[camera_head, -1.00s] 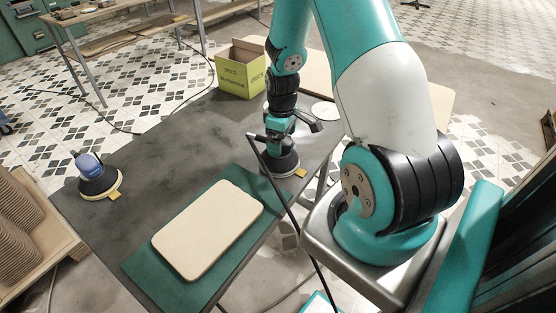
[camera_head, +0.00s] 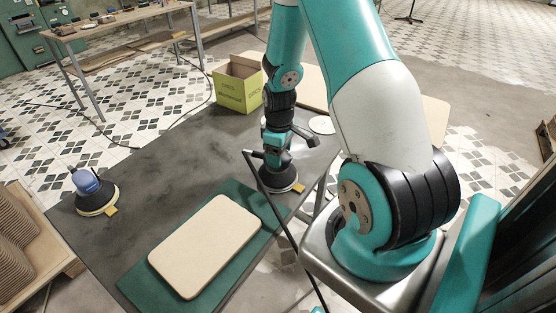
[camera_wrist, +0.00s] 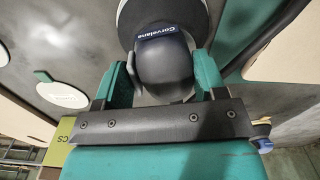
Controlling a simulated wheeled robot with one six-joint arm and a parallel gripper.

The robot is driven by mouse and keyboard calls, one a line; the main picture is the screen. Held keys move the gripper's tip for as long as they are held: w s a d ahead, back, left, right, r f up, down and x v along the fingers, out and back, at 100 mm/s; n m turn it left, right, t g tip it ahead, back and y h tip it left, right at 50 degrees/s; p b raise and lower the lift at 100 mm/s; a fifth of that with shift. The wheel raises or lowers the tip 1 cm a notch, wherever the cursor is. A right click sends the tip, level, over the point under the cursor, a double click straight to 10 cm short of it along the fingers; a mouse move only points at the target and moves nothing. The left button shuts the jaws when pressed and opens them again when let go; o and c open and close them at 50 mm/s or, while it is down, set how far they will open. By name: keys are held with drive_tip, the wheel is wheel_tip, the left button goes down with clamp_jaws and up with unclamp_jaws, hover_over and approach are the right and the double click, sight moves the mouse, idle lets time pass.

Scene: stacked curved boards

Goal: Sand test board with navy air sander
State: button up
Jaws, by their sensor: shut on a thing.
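The pale test board (camera_head: 205,245) lies flat on a green mat (camera_head: 135,288) at the bench's near edge. My gripper (camera_head: 275,152) is shut on the navy air sander (camera_head: 280,178), beyond the board's far right corner. The sander's dark round pad appears to rest on the bench, with a yellow tab at its edge. In the wrist view the two teal fingers of my gripper (camera_wrist: 163,75) flank the sander's dark navy cap (camera_wrist: 165,55), which carries pale lettering. The cap hides part of the pad behind it.
A second, lighter blue sander (camera_head: 93,190) stands at the bench's left. A yellow-green open box (camera_head: 238,85) and a pale disc (camera_head: 321,125) are at the back. A dark hose (camera_head: 285,225) hangs past the bench's near edge. Stacked curved boards (camera_head: 18,245) stand at left.

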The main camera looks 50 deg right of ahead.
drive_tip(key=shift+r+p, duration=1.7)
drive_tip(key=shift+r, duration=0.65)
drive_tip(key=s+a+r+n+p, duration=0.1)
drive_tip(key=s+a+r+p, duration=0.1)
drive_tip(key=a, duration=1)
drive_tip(key=s+a+r+n+p, duration=0.1)
drive_tip(key=s+a+r+p, duration=0.1)
drive_tip(key=a, duration=1)
drive_tip(key=s+a+r+n+p, duration=0.1)
drive_tip(key=s+a+r+p, duration=0.15)
drive_tip(key=a, duration=0.95)
wheel_tip(320, 180, down, 8)
drive_tip(key=b, duration=0.7)
drive_tip(key=shift+s+a+f, duration=0.15)
drive_tip(key=shift+a, duration=0.1)
drive_tip(key=shift+f+b, duration=0.5)
drive_tip(key=shift+f, duration=0.1)
drive_tip(key=shift+r, duration=0.1)
drive_tip(key=c, duration=0.5)
drive_tip(key=shift+c, duration=0.2)
